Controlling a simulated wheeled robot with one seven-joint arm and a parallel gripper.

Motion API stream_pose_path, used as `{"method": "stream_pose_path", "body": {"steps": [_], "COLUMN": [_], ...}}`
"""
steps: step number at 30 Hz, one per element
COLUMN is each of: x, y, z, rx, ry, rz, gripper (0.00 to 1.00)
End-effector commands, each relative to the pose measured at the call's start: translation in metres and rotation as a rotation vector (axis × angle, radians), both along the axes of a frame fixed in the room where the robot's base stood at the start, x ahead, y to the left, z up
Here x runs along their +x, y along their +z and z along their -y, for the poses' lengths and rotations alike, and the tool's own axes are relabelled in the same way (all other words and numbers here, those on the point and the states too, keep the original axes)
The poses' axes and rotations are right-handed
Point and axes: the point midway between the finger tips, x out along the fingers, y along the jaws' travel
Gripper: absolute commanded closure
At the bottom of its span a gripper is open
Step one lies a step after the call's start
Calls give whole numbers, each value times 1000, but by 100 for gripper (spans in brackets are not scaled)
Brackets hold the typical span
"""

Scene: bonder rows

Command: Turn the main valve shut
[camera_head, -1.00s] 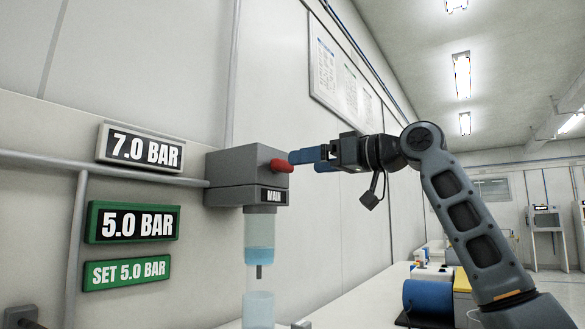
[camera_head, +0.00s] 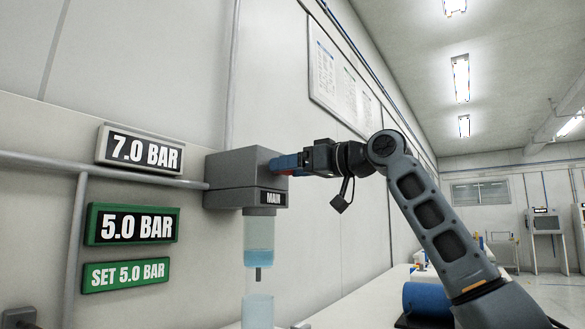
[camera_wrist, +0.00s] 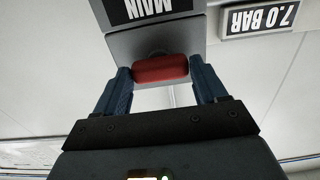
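The main valve is a grey box (camera_head: 230,180) on the wall with a "MAIN" label (camera_head: 273,197) and a red handle (camera_wrist: 160,69). In the head view my gripper (camera_head: 280,164) is at the valve's right face and mostly hides the handle. In the wrist view my gripper (camera_wrist: 160,75) has its two blue fingers spread, one on each side of the red handle. The handle spans nearly the whole gap between them. I cannot tell whether the fingers touch it. The handle lies across the picture in the wrist view.
A "7.0 BAR" display (camera_head: 140,150), a "5.0 BAR" display (camera_head: 132,224) and a "SET 5.0 BAR" sign (camera_head: 126,274) are left of the valve. A clear bowl (camera_head: 259,242) hangs under it.

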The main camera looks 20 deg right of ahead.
Motion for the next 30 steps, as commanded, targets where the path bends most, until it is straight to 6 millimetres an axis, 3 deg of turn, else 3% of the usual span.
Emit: {"method": "stream_pose_path", "body": {"steps": [9,20,30], "x": [0,0,1], "y": [0,2,6], "z": [0,-1,-2], "rx": [0,48,249], "ry": [0,3,3], "rz": [0,-36,-186], "gripper": [60,60,60]}}
